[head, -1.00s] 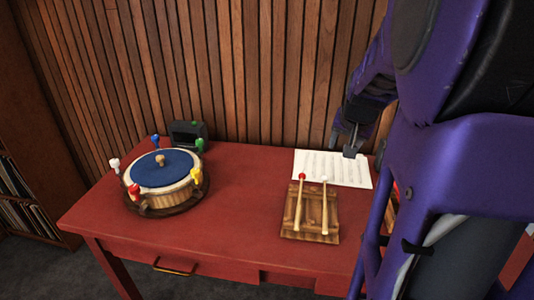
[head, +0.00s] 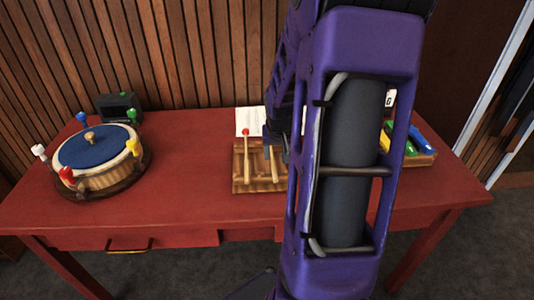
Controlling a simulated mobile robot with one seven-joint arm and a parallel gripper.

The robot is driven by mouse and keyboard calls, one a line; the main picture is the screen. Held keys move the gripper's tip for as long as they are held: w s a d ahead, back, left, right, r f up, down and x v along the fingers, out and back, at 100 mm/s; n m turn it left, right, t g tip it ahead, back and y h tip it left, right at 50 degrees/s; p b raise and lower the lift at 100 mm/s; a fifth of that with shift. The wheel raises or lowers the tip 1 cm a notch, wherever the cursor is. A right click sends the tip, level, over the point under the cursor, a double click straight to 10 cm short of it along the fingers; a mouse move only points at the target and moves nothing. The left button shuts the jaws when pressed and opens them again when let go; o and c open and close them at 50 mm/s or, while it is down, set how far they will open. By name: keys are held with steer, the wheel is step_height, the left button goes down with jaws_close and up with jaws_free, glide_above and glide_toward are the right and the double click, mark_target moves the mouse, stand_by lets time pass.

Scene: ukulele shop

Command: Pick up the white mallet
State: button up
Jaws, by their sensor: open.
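The white mallet (head: 273,168) lies on a wooden block (head: 240,184) on the red table. Only part of its pale handle shows; its white head is hidden behind my gripper and arm. The red-headed mallet (head: 247,158) lies to its left on the same block. My gripper (head: 273,142) is over the far end of the white mallet, partly covered by my purple arm. It is open. I cannot tell whether its fingers touch the mallet.
A round blue-topped drum (head: 95,152) with coloured pegs stands at the left, in front of a dark box (head: 119,107). A music sheet (head: 250,121) lies behind the block. A wooden tray (head: 424,159) with coloured items is at the right. The table between drum and block is clear.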

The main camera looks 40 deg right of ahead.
mark_target(273, 165)
steer(key=shift+w+b+x, duration=0.1)
steer(key=shift+b+x, duration=0.4)
steer(key=shift+x, duration=0.95)
steer(key=shift+w+b+x, duration=0.15)
steer(key=shift+b+x, duration=0.35)
steer(key=shift+x, duration=0.9)
steer(key=shift+a+f, duration=0.2)
steer(key=shift+a, duration=0.05)
steer(key=shift+c, duration=0.3)
jaws_close()
